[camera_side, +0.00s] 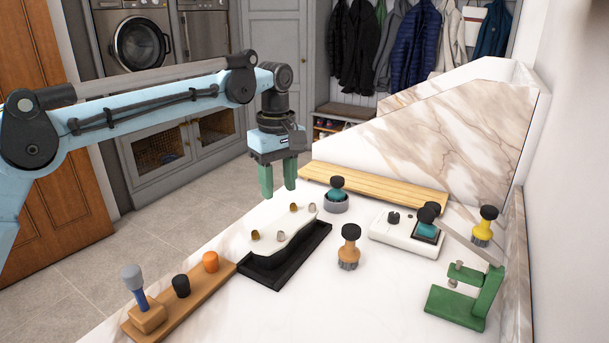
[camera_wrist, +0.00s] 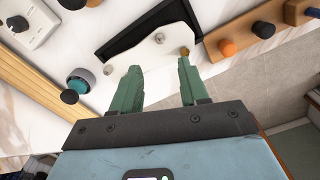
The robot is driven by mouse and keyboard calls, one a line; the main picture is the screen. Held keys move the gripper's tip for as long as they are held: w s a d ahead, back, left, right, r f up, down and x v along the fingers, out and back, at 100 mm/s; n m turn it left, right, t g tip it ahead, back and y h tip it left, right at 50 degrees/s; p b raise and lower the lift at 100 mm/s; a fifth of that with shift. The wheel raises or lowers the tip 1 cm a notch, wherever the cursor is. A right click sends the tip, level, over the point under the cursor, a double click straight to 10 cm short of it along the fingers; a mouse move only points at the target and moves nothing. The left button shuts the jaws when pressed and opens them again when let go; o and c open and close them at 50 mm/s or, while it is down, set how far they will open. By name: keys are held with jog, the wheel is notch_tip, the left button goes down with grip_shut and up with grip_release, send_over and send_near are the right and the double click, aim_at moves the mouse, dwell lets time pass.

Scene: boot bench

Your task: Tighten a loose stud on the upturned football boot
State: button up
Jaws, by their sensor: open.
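The upturned boot shows as a white sole (camera_side: 277,232) in the side view, lying in a black cradle (camera_side: 296,262). Two brassy studs and two silvery studs stand on the sole. One brassy stud (camera_side: 255,236) and a silvery stud (camera_side: 282,241) are at the near end. In the wrist view the sole (camera_wrist: 150,18) lies beyond the fingers (camera_wrist: 159,66). A brassy stud (camera_wrist: 185,50) shows by the right fingertip. I cannot tell which stud is loose.
A wooden rack (camera_side: 207,290) with a blue-handled tool (camera_side: 135,285) is at the front left. A brown brush (camera_side: 349,248), a white device (camera_side: 385,236), a grey ring (camera_side: 337,204), a yellow brush (camera_side: 484,227) and a green clamp (camera_side: 465,295) stand to the right. Slats (camera_side: 370,185) lie behind.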

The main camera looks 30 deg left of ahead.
aim_at(281, 231)
notch_tip(281, 231, down, 11)
jog(key=shift+r, duration=0.1)
dwell(0.3)
grip_shut()
